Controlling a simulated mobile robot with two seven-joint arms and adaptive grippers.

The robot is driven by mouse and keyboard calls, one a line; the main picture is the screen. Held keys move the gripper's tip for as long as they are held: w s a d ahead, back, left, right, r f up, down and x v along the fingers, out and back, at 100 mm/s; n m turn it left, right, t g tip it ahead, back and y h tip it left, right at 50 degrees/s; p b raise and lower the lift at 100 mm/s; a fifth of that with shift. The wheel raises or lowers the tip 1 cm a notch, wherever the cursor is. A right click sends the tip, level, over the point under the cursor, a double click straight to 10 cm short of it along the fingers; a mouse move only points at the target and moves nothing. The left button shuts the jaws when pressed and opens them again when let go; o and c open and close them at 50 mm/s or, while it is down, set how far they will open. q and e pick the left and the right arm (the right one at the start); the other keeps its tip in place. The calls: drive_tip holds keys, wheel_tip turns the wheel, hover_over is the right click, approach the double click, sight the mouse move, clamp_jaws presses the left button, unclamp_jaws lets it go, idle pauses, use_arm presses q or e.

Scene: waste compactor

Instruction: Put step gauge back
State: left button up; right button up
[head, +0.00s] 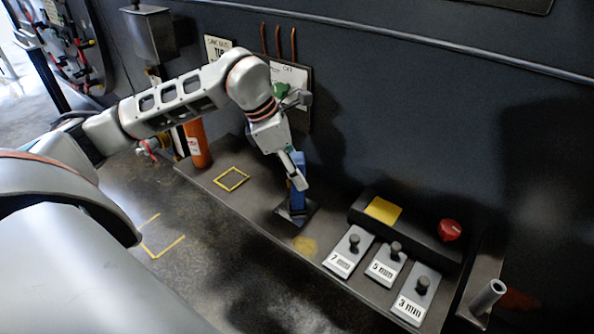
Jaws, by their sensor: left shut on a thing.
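My left gripper (298,184) reaches down from the left over the dark ledge and is shut on a blue upright piece, which I take to be the step gauge (298,168). The fingers hide part of it. Below it is a dark square plate (297,213); I cannot tell whether this is the gauge's own base or whether it touches the ledge. A yellow square outline (232,179) is marked on the ledge to the left of the gripper, and it is empty. My right gripper is out of view.
Three knobbed plates marked 7, 5 and 3 mm (384,267) lie on the ledge at right, before a dark box with a red knob (449,230). An orange cylinder (197,144) stands at left. The dark wall (420,110) rises behind.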

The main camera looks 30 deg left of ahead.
use_arm(q)
drive_tip(key=o, duration=1)
drive_tip(key=shift+f, duration=0.15)
drive_tip(key=o, duration=0.4)
drive_tip(key=v, duration=1.2)
drive_tip(key=shift+s, duration=0.1)
